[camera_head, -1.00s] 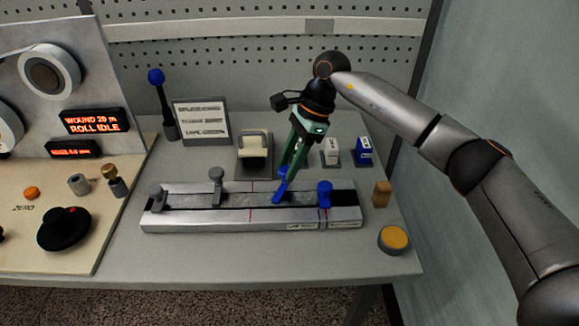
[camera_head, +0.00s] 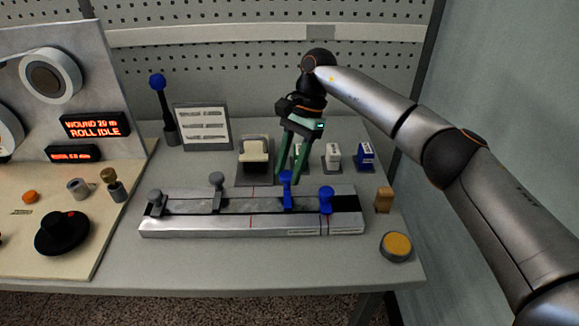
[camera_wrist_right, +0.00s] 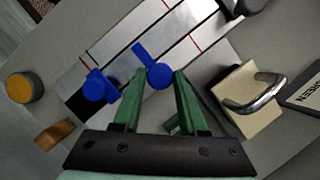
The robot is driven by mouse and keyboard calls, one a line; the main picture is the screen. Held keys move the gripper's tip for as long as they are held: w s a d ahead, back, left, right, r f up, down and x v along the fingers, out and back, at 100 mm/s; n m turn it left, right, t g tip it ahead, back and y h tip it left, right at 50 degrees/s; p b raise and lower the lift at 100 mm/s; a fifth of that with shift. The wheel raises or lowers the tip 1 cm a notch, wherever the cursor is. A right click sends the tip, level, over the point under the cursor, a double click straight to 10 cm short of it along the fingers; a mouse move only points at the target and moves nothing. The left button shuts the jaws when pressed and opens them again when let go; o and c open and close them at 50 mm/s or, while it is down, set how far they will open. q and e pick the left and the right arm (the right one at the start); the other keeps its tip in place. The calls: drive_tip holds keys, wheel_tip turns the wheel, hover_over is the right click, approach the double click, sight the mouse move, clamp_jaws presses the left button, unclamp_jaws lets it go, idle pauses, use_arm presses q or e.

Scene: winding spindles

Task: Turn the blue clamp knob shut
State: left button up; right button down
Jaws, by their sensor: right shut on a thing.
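The fixture rail (camera_head: 185,226) lies on the table with two blue clamp knobs. One blue clamp knob (camera_head: 287,183) stands on the strip right of the middle. The right-hand blue knob (camera_head: 326,199) sits near the rail's right end. My right gripper (camera_head: 288,175) reaches down from behind with green fingers. In the wrist view its fingertips lie either side of the first blue clamp knob (camera_wrist_right: 160,76), shut on it, and that knob's bar points up-left. The other blue knob (camera_wrist_right: 96,87) is apart, left of the fingers. My left gripper is not in view.
Two grey knobs (camera_head: 216,185) (camera_head: 155,200) stand on the rail's left part. A yellow button (camera_head: 397,246) and wooden block (camera_head: 383,200) are at the right. The front table strip is clear.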

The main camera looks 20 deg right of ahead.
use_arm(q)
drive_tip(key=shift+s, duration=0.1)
use_arm(e)
drive_tip(key=shift+c, duration=2.3)
unclamp_jaws()
drive_tip(key=shift+r, duration=0.1)
use_arm(q)
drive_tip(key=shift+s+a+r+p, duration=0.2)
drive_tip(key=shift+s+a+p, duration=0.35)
drive_tip(key=shift+p, duration=0.35)
use_arm(e)
drive_tip(key=v, duration=1.2)
drive_tip(key=shift+r, duration=0.15)
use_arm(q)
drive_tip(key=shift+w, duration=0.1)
use_arm(e)
drive_tip(key=shift+w, duration=0.1)
